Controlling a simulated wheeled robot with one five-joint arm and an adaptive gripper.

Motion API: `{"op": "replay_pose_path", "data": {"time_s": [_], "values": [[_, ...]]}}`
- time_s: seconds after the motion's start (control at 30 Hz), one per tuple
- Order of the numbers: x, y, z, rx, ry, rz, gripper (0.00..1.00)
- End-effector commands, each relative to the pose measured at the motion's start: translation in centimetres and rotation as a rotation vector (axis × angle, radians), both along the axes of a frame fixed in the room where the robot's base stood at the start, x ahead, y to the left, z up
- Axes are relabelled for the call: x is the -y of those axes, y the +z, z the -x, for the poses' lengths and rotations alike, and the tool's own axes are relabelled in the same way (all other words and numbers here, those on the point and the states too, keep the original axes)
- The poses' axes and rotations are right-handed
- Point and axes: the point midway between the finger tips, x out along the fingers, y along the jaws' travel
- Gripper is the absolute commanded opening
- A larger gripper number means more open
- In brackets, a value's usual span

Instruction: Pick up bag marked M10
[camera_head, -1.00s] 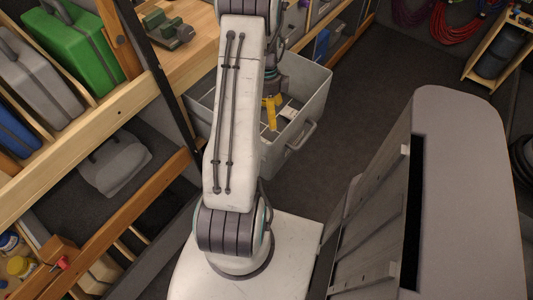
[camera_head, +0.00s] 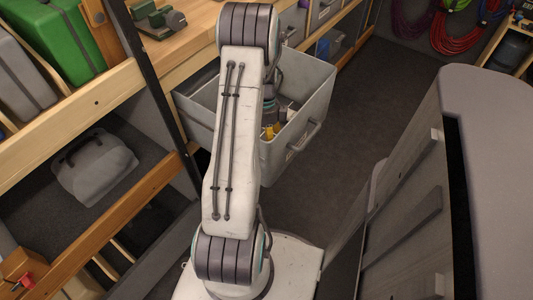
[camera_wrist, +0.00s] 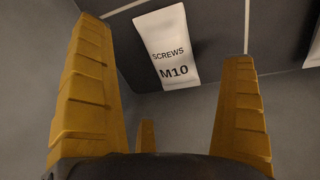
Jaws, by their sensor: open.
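The bag marked M10 (camera_wrist: 168,48) shows in the wrist view as a white label reading "SCREWS M10" on a dark bag, between and beyond the fingertips. My gripper (camera_wrist: 165,90) is open and empty, with its yellow fingers apart on either side of the label. In the head view my gripper (camera_head: 271,131) is down inside the grey open drawer (camera_head: 299,134), partly hidden by my arm. A small white label also shows in the drawer, too small to read.
Thin light divider edges and grey walls surround the bag in the wrist view. Another white label (camera_wrist: 312,58) shows at the right edge. A wooden workbench (camera_head: 190,50) and shelves stand at left. Grey floor (camera_head: 345,110) is clear right of the drawer.

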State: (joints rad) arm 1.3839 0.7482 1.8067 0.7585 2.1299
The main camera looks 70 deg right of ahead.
Motion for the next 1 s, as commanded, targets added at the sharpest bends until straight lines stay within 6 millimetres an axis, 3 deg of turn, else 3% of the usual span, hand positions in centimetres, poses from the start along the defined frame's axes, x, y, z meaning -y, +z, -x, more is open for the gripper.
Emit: {"op": "replay_pose_path", "data": {"time_s": [0.5,0.77,1.0], "values": [[-0.8,-4.9,0.5,0.001,0.000,-0.001,1.00],[-0.8,-5.1,0.5,0.002,0.000,0.001,1.00],[-0.8,-5.1,0.5,0.002,0.000,0.001,0.81]]}}
